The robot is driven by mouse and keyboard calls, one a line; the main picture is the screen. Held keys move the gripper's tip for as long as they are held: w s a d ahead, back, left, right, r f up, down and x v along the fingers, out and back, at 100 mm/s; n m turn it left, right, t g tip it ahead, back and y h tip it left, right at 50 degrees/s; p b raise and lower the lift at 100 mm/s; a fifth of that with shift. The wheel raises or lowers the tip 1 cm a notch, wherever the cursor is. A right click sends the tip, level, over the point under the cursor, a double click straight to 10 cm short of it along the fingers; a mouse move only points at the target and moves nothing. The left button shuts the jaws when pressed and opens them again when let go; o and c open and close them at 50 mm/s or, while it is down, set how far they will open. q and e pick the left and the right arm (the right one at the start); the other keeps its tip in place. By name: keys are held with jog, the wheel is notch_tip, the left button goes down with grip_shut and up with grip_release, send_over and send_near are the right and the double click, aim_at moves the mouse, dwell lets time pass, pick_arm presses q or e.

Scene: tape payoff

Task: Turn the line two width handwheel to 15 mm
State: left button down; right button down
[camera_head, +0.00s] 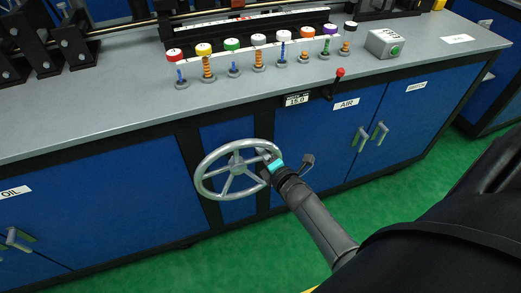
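The grey spoked handwheel (206,172) is mounted on the front of the blue cabinet, below the bench top. A small display (297,99) under the bench edge above it reads 15.0. My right gripper (268,157) is at the right side of the wheel's rim, overlapping it in the picture. A teal band shows just behind its fingers. The fingers are small and partly hidden against the rim, so I cannot tell whether they are closed on it. My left gripper is not in view.
A dark lever with a red knob (340,72) projects from the bench edge. Several colour-capped posts and a grey box with a green button (385,43) stand on the bench. Cabinet door handles (379,132) project right of the wheel. The green floor (190,265) is clear.

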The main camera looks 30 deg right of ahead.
jog(key=c, duration=1.1)
grip_release()
jog(key=shift+s, duration=0.1)
